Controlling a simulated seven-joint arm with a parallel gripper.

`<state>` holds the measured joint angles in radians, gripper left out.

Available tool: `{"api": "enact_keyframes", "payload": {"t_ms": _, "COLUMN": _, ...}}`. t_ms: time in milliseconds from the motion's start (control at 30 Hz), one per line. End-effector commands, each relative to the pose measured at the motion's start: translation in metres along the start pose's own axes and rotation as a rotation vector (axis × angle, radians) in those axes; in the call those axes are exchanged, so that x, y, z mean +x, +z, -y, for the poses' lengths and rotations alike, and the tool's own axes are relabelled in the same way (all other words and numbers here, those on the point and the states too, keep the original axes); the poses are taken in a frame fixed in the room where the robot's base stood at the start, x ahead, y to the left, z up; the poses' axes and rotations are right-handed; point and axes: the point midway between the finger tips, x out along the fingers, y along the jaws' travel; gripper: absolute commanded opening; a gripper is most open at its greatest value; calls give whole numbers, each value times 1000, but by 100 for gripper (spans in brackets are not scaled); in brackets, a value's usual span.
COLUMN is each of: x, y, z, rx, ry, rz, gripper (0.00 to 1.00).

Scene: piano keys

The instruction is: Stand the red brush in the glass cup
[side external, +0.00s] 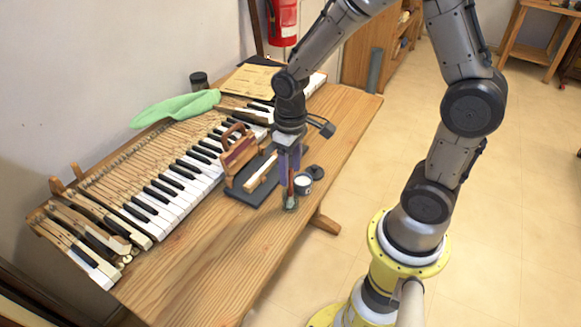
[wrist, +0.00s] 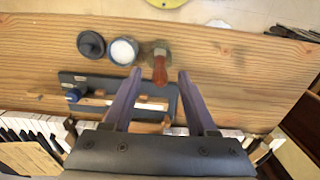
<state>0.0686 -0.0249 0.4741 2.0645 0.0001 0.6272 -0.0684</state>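The red brush (wrist: 160,70) stands close to upright, slightly tilted, with its lower end in the small glass cup (wrist: 155,47). In the side view the red handle (side external: 291,181) rises from the clear cup (side external: 290,203) near the bench's front edge. My gripper (wrist: 161,74) is open above the cup, its two purple fingers on either side of the handle with gaps showing. In the side view my gripper (side external: 289,170) points down, its fingertips near the handle's upper part. The brush's lower end is hard to make out inside the glass.
A jar with white contents (side external: 304,184) stands beside the cup, with a dark round lid (side external: 315,171) beyond it. A dark tray (side external: 247,193) with wooden pieces lies close by. The piano keys (side external: 180,192) run behind it. The bench's front left (side external: 205,275) is clear.

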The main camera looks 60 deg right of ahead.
Motion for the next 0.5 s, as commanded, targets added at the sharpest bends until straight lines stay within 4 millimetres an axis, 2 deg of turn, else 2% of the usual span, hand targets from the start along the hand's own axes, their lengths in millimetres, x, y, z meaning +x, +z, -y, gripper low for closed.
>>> {"api": "enact_keyframes", "payload": {"t_ms": 300, "x": -4, "y": 0, "z": 0, "rx": 0, "ry": 0, "rz": -1, "gripper": 57}}
{"api": "enact_keyframes", "payload": {"t_ms": 367, "x": -9, "y": -1, "z": 0, "rx": 0, "ry": 0, "rz": -3, "gripper": 57}}
{"api": "enact_keyframes", "payload": {"t_ms": 500, "x": -32, "y": -2, "z": 0, "rx": 0, "ry": 1, "rz": -7, "gripper": 57}}
